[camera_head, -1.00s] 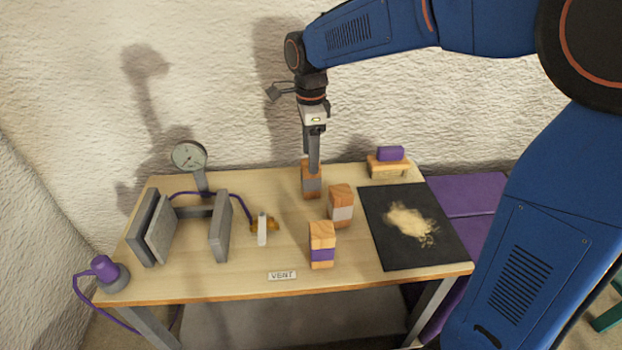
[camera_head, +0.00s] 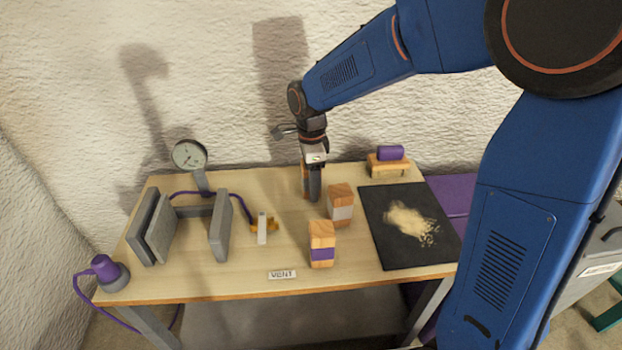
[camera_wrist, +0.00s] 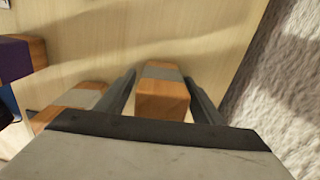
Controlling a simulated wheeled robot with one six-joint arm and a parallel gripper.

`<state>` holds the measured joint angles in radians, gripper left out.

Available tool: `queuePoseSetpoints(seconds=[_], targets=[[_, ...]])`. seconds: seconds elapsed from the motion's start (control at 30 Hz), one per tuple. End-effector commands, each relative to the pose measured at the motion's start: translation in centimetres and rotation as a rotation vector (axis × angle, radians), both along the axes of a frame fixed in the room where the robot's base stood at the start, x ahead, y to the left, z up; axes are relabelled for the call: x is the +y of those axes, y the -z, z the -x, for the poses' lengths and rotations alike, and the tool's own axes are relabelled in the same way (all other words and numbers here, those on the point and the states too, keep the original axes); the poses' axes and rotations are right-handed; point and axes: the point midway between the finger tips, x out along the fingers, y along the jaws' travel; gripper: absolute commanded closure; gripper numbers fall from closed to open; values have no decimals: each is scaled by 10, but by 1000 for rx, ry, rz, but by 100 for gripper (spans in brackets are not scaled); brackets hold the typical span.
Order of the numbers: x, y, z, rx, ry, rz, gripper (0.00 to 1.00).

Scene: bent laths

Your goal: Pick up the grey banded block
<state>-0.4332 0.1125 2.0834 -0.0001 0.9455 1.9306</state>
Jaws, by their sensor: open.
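The grey banded block (camera_wrist: 162,98) is a wooden block with a grey band, between the two fingers of my gripper (camera_wrist: 160,78) in the wrist view. The fingers are open on either side of it; I cannot tell whether either one touches it. In the head view my gripper (camera_head: 314,196) points down at the back middle of the table and hides most of the block (camera_head: 305,182), of which a sliver shows to the left.
A pale-banded wooden block (camera_head: 340,206) stands close by at the front right, and a purple-banded one (camera_head: 321,246) nearer the front. Grey upright plates (camera_head: 220,226) and a dial gauge (camera_head: 188,157) are on the left. A black mat (camera_head: 385,250) with pale powder lies right.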

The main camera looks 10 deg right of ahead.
Motion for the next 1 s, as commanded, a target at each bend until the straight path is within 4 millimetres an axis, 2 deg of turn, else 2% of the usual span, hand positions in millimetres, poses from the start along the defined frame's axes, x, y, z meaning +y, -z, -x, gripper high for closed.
queuePoseSetpoints(seconds=[0.17, 0.37, 0.6, 0.73, 0.87, 1.0], targets=[[0, 0, 0, 0, 0, 0, 39], [0, 0, 0, 0, 0, 0, 87], [0, -1, 0, 0, 0, 0, 88], [0, -8, 0, -2, 0, -1, 88], [0, -26, -1, -3, 0, -1, 88], [0, -53, -1, -3, 0, -1, 88]])
